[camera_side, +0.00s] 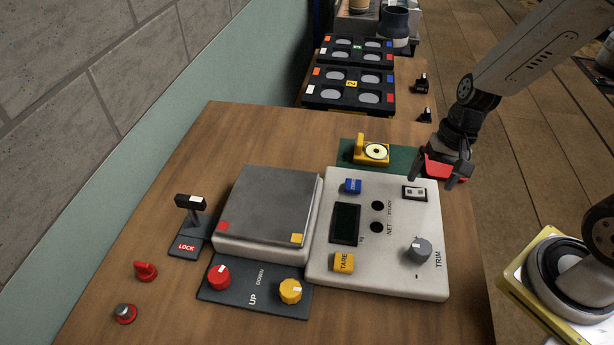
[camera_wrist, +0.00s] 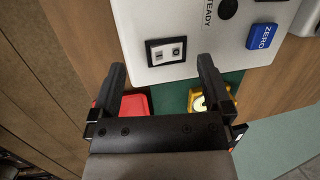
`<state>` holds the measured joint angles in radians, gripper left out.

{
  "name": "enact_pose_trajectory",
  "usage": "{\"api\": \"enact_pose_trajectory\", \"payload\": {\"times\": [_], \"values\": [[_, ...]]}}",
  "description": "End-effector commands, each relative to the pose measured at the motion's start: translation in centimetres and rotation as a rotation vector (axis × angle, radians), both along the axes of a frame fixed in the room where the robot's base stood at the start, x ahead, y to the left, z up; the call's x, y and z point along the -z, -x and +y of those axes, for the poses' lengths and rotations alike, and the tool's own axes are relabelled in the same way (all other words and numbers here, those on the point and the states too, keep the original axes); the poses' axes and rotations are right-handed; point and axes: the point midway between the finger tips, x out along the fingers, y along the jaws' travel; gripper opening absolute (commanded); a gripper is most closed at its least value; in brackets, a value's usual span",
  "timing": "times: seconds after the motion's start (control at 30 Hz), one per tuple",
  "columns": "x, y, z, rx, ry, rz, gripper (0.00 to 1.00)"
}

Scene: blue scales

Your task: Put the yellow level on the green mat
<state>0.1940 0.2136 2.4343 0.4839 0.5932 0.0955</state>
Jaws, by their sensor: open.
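The yellow level (camera_side: 375,152), with a round pale vial and a raised yellow block at its left, appears to rest on the green mat (camera_side: 403,157) behind the scale's control panel. In the wrist view the level (camera_wrist: 196,95) is partly hidden behind my right-hand finger, and a strip of the mat (camera_wrist: 170,97) shows beside it. My gripper (camera_side: 437,181) is open, to the right of the level and apart from it, near the panel's far right corner. In the wrist view its fingertips (camera_wrist: 162,67) are spread, with nothing between the tips.
A red piece (camera_side: 445,166) sits close by my gripper; its support is hidden. The control panel (camera_side: 386,272) and weighing plate (camera_side: 267,203) fill the middle of the table (camera_side: 230,135). A lock lever (camera_side: 190,203) stands left. Black trays (camera_side: 347,92) lie beyond the far edge.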

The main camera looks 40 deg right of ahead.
Motion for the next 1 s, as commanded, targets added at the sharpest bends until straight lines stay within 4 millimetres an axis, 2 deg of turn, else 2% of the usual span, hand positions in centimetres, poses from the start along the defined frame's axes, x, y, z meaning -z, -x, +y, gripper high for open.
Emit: {"api": "enact_pose_trajectory", "payload": {"times": [0.2, 0.4, 0.57, 1.0], "values": [[-1.6, 0.2, 0.3, -0.397, 0.211, -0.174, 1.00], [-2.7, -0.2, 0.7, -0.618, 0.316, -0.283, 1.00], [-2.9, -0.3, 0.8, -0.674, 0.340, -0.308, 1.00], [-2.9, -0.3, 0.8, -0.671, 0.339, -0.307, 1.00]]}}
